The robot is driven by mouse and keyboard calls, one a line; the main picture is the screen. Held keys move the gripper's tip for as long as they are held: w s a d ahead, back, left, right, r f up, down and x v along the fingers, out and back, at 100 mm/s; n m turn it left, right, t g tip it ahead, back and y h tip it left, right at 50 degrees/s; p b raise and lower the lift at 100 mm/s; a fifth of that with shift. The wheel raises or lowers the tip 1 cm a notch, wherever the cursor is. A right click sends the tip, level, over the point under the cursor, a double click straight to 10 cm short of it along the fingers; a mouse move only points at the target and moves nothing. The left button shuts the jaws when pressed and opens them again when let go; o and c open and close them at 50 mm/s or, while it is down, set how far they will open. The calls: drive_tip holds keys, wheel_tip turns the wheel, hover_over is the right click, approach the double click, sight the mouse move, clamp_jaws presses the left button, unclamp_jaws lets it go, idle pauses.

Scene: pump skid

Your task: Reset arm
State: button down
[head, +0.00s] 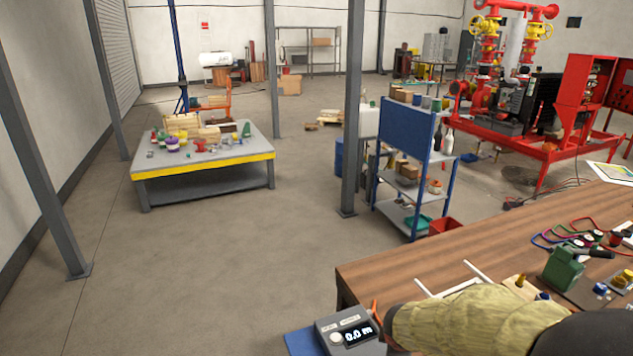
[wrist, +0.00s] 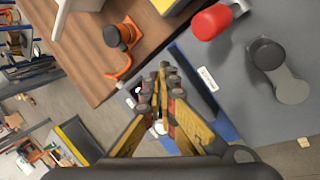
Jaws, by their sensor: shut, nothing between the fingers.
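My gripper (wrist: 160,95) shows in the wrist view with its yellow and dark fingers brought together at the tips. It is shut and holds nothing. Its fingertips are in front of a grey surface and a blue edge, near the corner of the wooden table. In the head view my arm, in a tan sleeve, reaches across the lower right over the wooden table (head: 400,268); the gripper itself cannot be made out there.
A grey box with a display (head: 350,334) stands by the table's front corner. A green can (head: 563,270) and coloured loops lie on the table. A blue shelf cart (head: 405,150) and a red pump skid (head: 520,140) stand behind. The floor at left is clear up to a workbench (head: 205,170).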

drive_tip(key=s+a+r+m+y, duration=0.2)
drive_tip(key=s+r+m, duration=1.2)
drive_tip(key=s+r, duration=0.7)
drive_tip(key=s, duration=0.3)
drive_tip(key=shift+s+r+m+t, duration=0.15)
drive_tip(key=shift+s+m+t, duration=0.15)
drive_tip(key=shift+s, duration=0.05)
